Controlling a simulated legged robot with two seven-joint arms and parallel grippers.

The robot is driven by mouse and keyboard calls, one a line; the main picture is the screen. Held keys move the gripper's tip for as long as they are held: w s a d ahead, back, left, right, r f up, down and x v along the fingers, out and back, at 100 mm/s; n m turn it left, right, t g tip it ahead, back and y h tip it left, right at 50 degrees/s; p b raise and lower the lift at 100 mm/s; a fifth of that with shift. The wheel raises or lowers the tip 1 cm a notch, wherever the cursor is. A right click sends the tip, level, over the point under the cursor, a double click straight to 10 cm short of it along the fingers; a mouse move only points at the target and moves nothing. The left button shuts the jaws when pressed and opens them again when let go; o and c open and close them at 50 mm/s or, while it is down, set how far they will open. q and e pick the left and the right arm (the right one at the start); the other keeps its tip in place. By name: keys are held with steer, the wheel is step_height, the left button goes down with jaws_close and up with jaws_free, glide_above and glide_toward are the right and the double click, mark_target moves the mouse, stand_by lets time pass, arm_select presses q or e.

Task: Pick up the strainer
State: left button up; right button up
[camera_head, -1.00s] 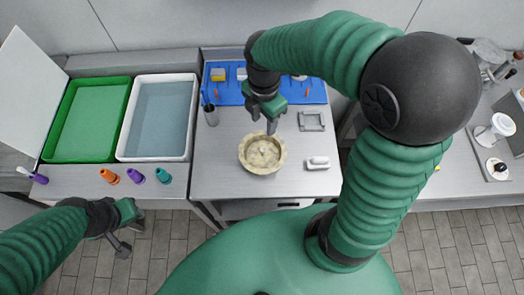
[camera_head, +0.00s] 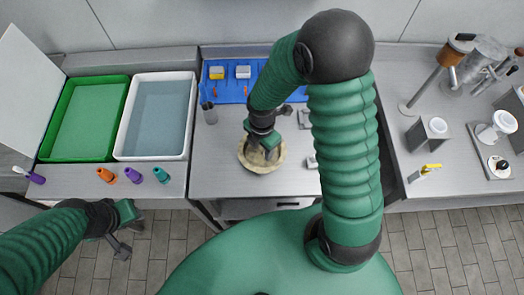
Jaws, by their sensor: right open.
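I cannot make out a strainer for certain in the head view. A round beige bowl (camera_head: 247,163) stands on the middle grey table, with my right gripper (camera_head: 265,153) over it. The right gripper is open and partly covers the bowl, with its fingertips at or inside the bowl's opening. Whether it touches anything inside is hidden. My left gripper (camera_head: 125,232) hangs at the lower left, in front of the counter's edge. I cannot tell its jaw state.
A blue mat (camera_head: 225,91) lies behind. A green tray (camera_head: 76,158) and white tub (camera_head: 150,156) are on the left. Orange (camera_head: 106,175), purple (camera_head: 133,175) and teal (camera_head: 161,175) cones stand before them.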

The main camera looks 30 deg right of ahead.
jaws_close()
steer(key=shift+r, duration=0.1)
stand_by(0.5)
